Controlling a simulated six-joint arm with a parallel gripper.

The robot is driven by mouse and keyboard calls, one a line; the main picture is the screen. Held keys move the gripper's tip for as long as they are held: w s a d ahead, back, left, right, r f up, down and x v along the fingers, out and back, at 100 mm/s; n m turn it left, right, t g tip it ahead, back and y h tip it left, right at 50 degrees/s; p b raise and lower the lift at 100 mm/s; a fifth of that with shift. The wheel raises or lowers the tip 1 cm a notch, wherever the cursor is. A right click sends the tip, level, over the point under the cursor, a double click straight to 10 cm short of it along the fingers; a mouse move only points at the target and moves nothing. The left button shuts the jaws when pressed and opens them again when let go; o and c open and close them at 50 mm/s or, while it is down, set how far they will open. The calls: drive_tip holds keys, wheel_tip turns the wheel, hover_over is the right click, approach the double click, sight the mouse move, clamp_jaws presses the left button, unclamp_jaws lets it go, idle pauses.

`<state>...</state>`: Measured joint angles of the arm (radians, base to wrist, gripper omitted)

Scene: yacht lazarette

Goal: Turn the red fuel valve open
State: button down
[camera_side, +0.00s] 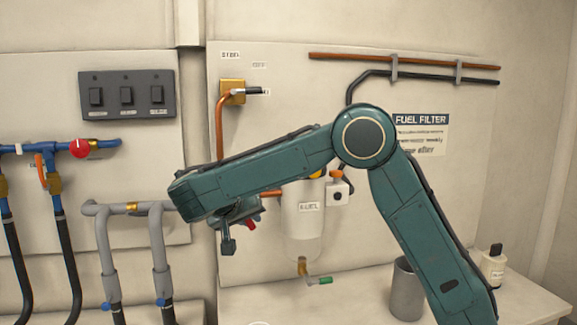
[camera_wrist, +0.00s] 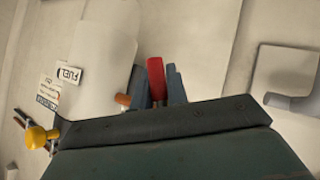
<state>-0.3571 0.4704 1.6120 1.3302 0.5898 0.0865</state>
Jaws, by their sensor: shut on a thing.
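A red lever handle (camera_wrist: 156,78) stands between the two fingers of my gripper (camera_wrist: 157,88) in the wrist view, and the gripper is shut on it. Its tip sticks out beyond the fingertips. In the side view my gripper (camera_side: 238,225) is left of the white fuel canister (camera_side: 303,225), and a small part of the red handle (camera_side: 250,224) shows beside it. The valve body is hidden behind my gripper and arm. A copper pipe (camera_side: 271,194) runs from there to the canister; its end (camera_wrist: 122,99) shows beside the fingers.
A red round knob (camera_side: 79,148) sits on a blue pipe at the left. Grey pipes (camera_side: 130,208) stand left of my gripper. A green-tipped drain lever (camera_side: 325,280) hangs below the canister. A grey cup (camera_side: 407,290) and a white bottle (camera_side: 494,268) stand on the counter.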

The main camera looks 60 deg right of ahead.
drive_tip(key=shift+s+r+h, duration=0.1)
drive_tip(key=shift+h, duration=0.2)
drive_tip(key=shift+d+n, duration=0.1)
drive_tip(key=shift+n, duration=0.2)
drive_tip(key=c, duration=1.4)
unclamp_jaws()
